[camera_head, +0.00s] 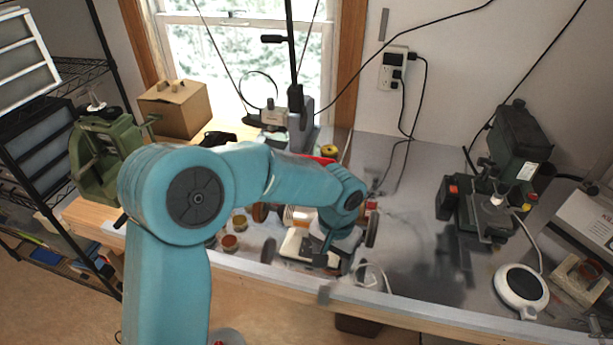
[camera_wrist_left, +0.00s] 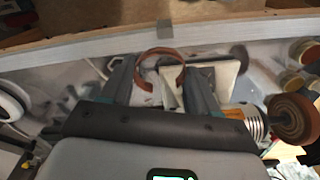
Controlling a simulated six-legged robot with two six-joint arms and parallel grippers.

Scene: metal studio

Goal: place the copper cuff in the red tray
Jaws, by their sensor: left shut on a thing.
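The copper cuff (camera_wrist_left: 160,51) is an open brown ring between the two finger tips of my left gripper (camera_wrist_left: 156,72) in the left wrist view. The fingers are shut on it from both sides. In the head view my left gripper (camera_head: 330,256) points down over the bench near its front edge, and I cannot make out the cuff there. A red patch (camera_head: 318,158) shows just behind my left forearm; it may be part of the red tray, most of it hidden by the arm. My right gripper is not in view.
Small round jars (camera_head: 230,243) stand left of the gripper. A bench drill (camera_head: 490,205) and a white round device (camera_head: 521,289) stand at right. The bench middle right is mostly clear.

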